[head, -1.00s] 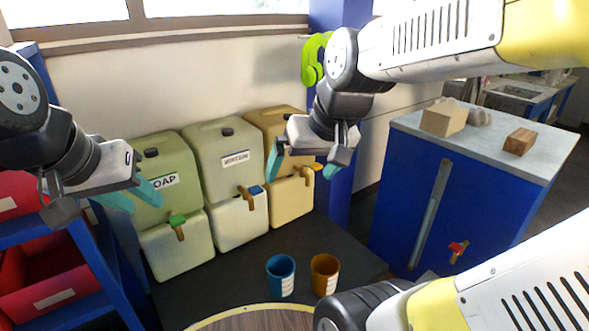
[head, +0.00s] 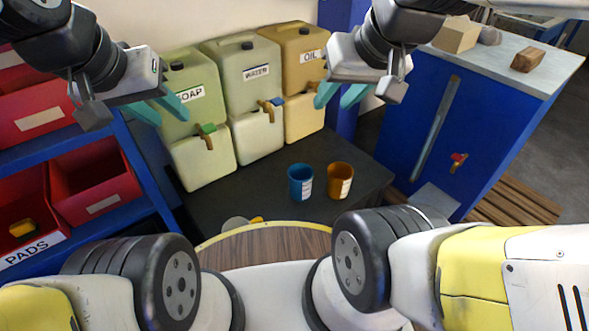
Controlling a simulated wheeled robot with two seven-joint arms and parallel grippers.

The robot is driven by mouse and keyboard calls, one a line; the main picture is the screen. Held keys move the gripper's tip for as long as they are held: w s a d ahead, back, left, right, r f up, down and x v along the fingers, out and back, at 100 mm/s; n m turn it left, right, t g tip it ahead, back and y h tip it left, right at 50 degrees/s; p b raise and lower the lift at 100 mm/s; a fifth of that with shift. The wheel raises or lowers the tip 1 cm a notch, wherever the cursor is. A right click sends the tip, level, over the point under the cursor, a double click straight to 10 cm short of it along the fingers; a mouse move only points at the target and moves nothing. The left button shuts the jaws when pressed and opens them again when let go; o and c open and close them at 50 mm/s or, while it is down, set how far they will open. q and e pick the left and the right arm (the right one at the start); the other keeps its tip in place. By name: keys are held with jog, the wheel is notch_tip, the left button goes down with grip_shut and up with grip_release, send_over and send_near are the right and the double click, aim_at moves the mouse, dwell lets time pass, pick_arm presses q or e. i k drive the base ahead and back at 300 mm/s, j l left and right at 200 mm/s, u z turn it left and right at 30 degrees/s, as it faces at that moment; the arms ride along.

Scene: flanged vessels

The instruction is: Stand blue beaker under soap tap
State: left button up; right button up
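The blue beaker (head: 300,182) stands upright on the dark bench (head: 255,203), with a white label on its side. The soap tap (head: 206,135) has a green handle and sits on the front of the greenish SOAP container (head: 197,100), left of the beaker. My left gripper (head: 166,109) is open and empty, in front of the SOAP container in the picture. My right gripper (head: 335,97) is open and empty, above the beakers and in front of the OIL container (head: 303,122) in the picture. Neither gripper touches the beaker.
An orange beaker (head: 341,181) stands close right of the blue one. The WATER container (head: 257,138) has a blue-handled tap (head: 270,108). Red bins (head: 92,184) fill a blue shelf at left. A blue cabinet (head: 436,140) stands at right. The bench is clear below the soap tap.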

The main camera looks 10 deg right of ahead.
aim_at(223, 196)
jog(key=k+j+z, duration=0.15)
jog(key=j, duration=0.25)
jog(key=j+z, duration=0.15)
jog(key=j, duration=0.25)
jog(key=k+j+z, duration=0.2)
jog(key=j, duration=0.15)
jog(key=i+j+z, duration=0.15)
jog(key=j, duration=0.2)
jog(key=j+z, duration=0.1)
jog(key=j, duration=0.2)
jog(key=i+j+z, duration=0.15)
jog(key=j, duration=0.25)
